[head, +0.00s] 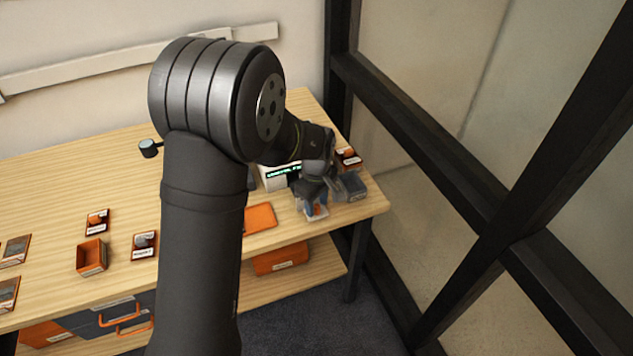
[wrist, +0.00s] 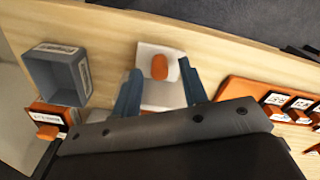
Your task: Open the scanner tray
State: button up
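The white scanner (head: 275,180) with a lit green display stands at the right end of the table, partly hidden by my arm. A pale tray-like piece (head: 318,213) juts out in front of it. In the wrist view this pale piece (wrist: 160,95) shows with a rounded orange piece (wrist: 160,67) on it. My gripper (head: 316,200) is over this piece; in the wrist view its two blue fingers (wrist: 160,85) are apart, one on each side of the orange piece. No contact is visible. How far the tray is out cannot be told.
A grey-blue open box (head: 352,188) stands close right of my gripper, also in the wrist view (wrist: 52,80). An orange labelled holder (head: 348,157) is behind it. An orange box (head: 92,256) stands further left.

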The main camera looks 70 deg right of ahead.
notch_tip(320, 180, up, 17)
jog(key=shift+f, duration=0.2)
jog(key=shift+f, duration=0.1)
dwell(0.6)
notch_tip(320, 180, down, 17)
jog(key=shift+f, duration=0.2)
jog(key=shift+w+d, duration=0.1)
jog(key=shift+d, duration=0.05)
jog(key=shift+r, duration=0.1)
dwell(0.6)
